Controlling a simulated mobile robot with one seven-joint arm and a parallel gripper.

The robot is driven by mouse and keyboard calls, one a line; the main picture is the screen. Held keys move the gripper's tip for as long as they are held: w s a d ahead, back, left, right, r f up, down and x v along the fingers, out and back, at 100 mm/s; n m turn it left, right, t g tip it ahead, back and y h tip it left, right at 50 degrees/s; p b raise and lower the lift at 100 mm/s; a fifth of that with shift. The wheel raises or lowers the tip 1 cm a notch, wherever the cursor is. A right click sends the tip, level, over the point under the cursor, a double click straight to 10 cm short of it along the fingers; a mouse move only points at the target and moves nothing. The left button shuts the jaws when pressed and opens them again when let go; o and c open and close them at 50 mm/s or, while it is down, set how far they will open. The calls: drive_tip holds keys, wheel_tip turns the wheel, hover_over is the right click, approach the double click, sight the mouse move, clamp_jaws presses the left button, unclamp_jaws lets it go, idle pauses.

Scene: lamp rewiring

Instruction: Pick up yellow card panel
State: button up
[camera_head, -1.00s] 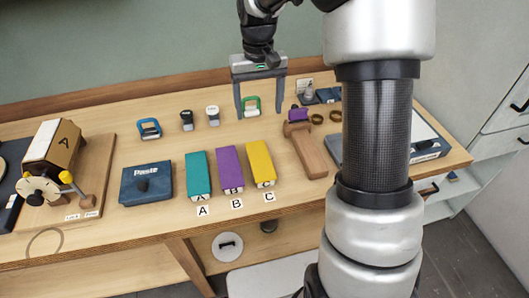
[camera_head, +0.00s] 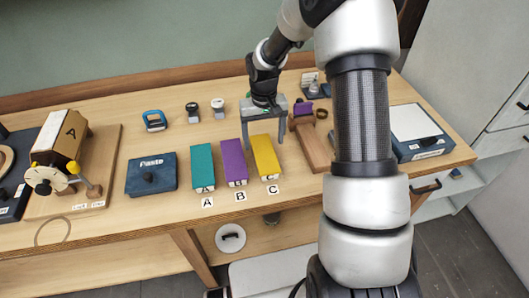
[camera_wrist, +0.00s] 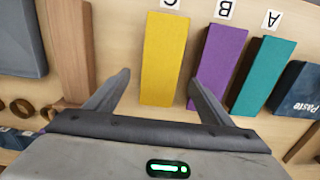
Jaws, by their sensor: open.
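The yellow card panel (camera_head: 265,157) lies on the wooden table above the label C, rightmost of three coloured panels. In the wrist view the yellow panel (camera_wrist: 163,58) lies between and beyond my two fingertips, apart from both. My gripper (camera_head: 264,135) is open and empty at the far end of the yellow panel; the wrist view also shows its spread fingers (camera_wrist: 160,82). The right fingertip is near the edge of the purple panel (camera_wrist: 216,68). Whether the fingers are down at panel height is hard to tell.
The purple panel (camera_head: 233,162) and teal panel (camera_head: 202,167) lie left of the yellow one. A wooden tool (camera_head: 312,147) lies close on its right. A blue Paste box (camera_head: 151,174) stands farther left. Stamps (camera_head: 192,110) stand behind. The table front below the labels is clear.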

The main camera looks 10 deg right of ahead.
sight(264, 153)
drive_tip(key=shift+f, duration=1.4)
drive_tip(key=c, duration=1.1)
